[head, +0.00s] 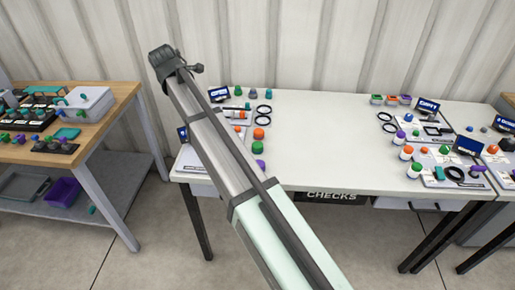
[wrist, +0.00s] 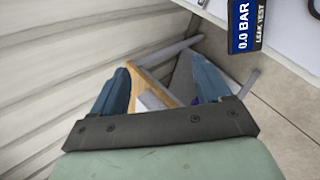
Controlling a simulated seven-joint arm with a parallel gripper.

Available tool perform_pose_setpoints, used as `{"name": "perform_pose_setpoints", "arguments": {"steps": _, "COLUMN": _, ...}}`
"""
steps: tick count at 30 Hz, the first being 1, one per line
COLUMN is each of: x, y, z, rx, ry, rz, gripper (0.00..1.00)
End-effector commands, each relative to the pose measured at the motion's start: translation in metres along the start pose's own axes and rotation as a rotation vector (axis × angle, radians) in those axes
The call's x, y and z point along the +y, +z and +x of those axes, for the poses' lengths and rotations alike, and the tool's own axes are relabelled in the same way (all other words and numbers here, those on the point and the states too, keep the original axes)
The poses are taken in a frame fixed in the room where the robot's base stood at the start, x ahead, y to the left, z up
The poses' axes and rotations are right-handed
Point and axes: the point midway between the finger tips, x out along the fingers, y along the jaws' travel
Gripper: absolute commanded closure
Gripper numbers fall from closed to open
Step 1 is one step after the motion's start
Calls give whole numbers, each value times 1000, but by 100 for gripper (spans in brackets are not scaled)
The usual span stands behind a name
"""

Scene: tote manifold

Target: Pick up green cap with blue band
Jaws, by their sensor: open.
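Several green caps show in the head view, too small for me to make out a blue band on any of them. One green cap (head: 238,90) stands in a short row at the back of the white table, with a blue-grey cap (head: 253,93) beside it. Another green cap (head: 258,148) is nearer the front, by my arm, and one more (head: 415,170) is at the right. My gripper (wrist: 163,88) is open, with nothing between its two blue fingers in the wrist view. It is away from the caps, and no cap shows in the wrist view.
The white table (head: 320,150) has clear room in its middle. A leak test display (wrist: 243,25) reading 0.0 BAR is at its edge. A wooden bench (head: 100,135) with a grey tote (head: 88,104) stands left. A corrugated wall (head: 300,40) is behind.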

Motion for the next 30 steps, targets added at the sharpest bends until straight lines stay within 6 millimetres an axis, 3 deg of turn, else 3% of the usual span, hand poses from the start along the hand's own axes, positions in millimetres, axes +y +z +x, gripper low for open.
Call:
{"name": "perform_pose_setpoints", "arguments": {"steps": 1, "x": -16, "y": 29, "z": 8, "rx": -17, "ry": -68, "rz": 16, "gripper": 23}}
{"name": "perform_pose_setpoints", "arguments": {"steps": 6, "x": -68, "y": 106, "z": 20, "rx": -36, "ry": -300, "rz": 56, "gripper": 23}}
{"name": "perform_pose_setpoints", "arguments": {"steps": 12, "x": -129, "y": 181, "z": 14, "rx": -12, "ry": -556, "rz": 101, "gripper": 23}}
{"name": "perform_pose_setpoints", "arguments": {"steps": 15, "x": -152, "y": 207, "z": 8, "rx": 11, "ry": -657, "rz": 118, "gripper": 23}}
{"name": "perform_pose_setpoints", "arguments": {"steps": 21, "x": -179, "y": 236, "z": -4, "rx": 51, "ry": -775, "rz": 138, "gripper": 23}}
{"name": "perform_pose_setpoints", "arguments": {"steps": 26, "x": -189, "y": 240, "z": -3, "rx": 62, "ry": -801, "rz": 140, "gripper": 23}}
{"name": "perform_pose_setpoints", "arguments": {"steps": 30, "x": -204, "y": 238, "z": 11, "rx": 62, "ry": -801, "rz": 139, "gripper": 23}}
